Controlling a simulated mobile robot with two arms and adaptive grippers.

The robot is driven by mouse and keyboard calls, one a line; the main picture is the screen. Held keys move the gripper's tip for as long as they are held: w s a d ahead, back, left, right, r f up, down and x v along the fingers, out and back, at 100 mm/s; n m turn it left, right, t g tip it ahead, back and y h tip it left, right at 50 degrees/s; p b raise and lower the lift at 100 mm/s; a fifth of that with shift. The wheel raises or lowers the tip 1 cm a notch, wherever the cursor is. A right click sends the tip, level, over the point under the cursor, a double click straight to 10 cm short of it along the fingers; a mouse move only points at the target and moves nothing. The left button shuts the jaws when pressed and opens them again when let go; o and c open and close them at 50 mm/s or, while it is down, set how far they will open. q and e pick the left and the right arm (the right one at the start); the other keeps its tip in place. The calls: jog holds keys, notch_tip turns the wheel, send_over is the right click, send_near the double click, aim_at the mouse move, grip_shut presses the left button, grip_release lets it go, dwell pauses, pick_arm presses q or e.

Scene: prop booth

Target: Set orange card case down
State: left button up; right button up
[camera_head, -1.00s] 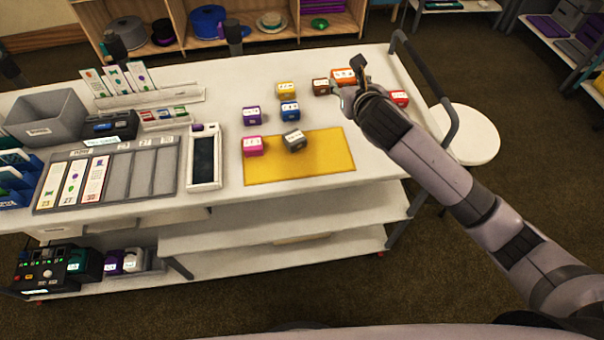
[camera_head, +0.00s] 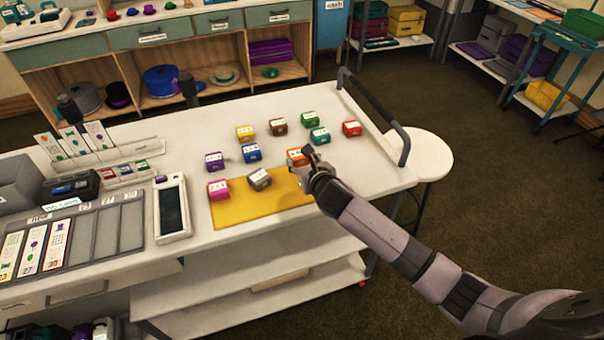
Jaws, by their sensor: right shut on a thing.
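The orange card case (camera_head: 296,157) is at the back right edge of the yellow mat (camera_head: 270,197), as seen in the head view. My right gripper (camera_head: 311,163) is shut on it from the right side and hides part of it. I cannot tell whether the case touches the surface or hangs just above it. My left gripper is not in view.
A grey case (camera_head: 259,179) and a pink case (camera_head: 218,190) sit on the mat. Blue (camera_head: 251,152), brown (camera_head: 278,127), teal (camera_head: 319,135) and red (camera_head: 352,129) cases stand behind on the white cart top (camera_head: 370,170). The cart's right part has free room.

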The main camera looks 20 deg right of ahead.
jog(key=shift+f, duration=2.4)
jog(key=shift+f, duration=0.15)
jog(key=o, duration=1.1)
jog(key=shift+s+r, duration=0.2)
jog(key=shift+r, duration=0.05)
jog(key=v, duration=1.1)
jog(key=shift+s, duration=0.3)
